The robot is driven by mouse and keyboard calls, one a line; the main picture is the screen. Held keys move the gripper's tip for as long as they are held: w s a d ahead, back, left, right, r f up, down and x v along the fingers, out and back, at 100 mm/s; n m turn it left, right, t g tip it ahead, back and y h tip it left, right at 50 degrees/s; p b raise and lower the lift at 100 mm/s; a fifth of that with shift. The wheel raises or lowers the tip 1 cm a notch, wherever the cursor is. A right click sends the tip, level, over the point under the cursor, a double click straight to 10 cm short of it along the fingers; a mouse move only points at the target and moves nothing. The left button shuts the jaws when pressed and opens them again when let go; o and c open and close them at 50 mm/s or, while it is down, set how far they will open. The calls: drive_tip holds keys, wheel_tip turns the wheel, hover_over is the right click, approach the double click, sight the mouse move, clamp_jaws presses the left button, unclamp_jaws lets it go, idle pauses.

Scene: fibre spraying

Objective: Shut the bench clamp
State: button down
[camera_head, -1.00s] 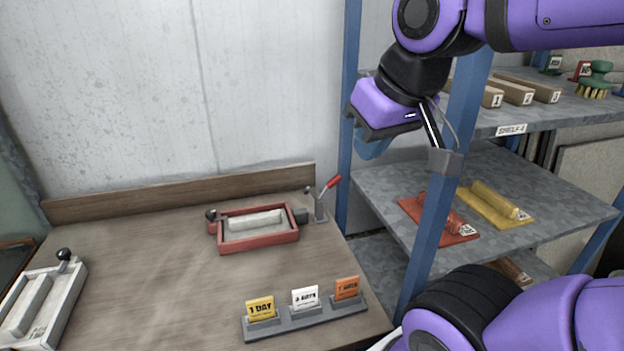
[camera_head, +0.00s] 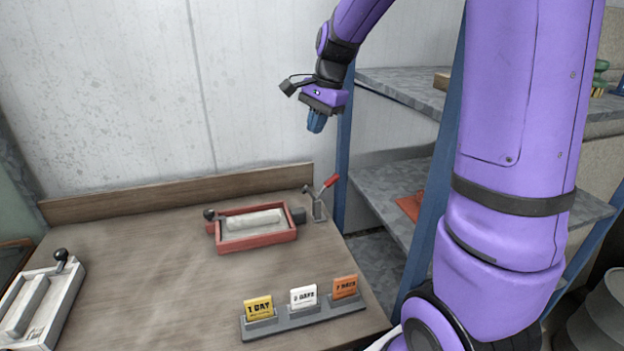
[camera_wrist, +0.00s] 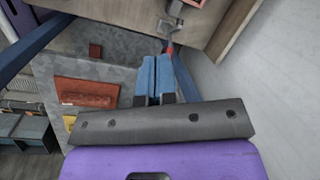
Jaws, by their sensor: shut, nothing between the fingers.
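The bench clamp (camera_head: 319,206) stands at the bench's right back corner, beside the red-framed mould. Its red handle (camera_head: 330,181) tilts up and to the right. In the wrist view the clamp (camera_wrist: 168,27) is near the top, and its red handle (camera_wrist: 170,48) shows just beyond my fingertips, partly hidden by them. My gripper (camera_head: 315,127) hangs above the clamp, pointing down, with its blue fingers together and empty. The fingers also show in the wrist view (camera_wrist: 154,62). In the head view a clear gap separates them from the handle.
The red-framed mould (camera_head: 257,243) sits left of the clamp. A card rack (camera_head: 306,317) with three cards is at the bench front; a white mould box (camera_head: 62,290) is at left. A blue shelf post (camera_head: 345,150) stands close right of my gripper, with shelves beyond.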

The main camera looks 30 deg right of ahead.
sight(324, 186)
drive_tip(key=w+d+f+m+g, duration=0.1)
drive_tip(key=w+d+f+m, duration=0.5)
drive_tip(key=f, duration=0.5)
drive_tip(key=shift+w+d+y, duration=0.3)
drive_tip(key=shift+w+d, duration=0.2)
drive_tip(key=shift+w, duration=0.55)
drive_tip(key=x, duration=1)
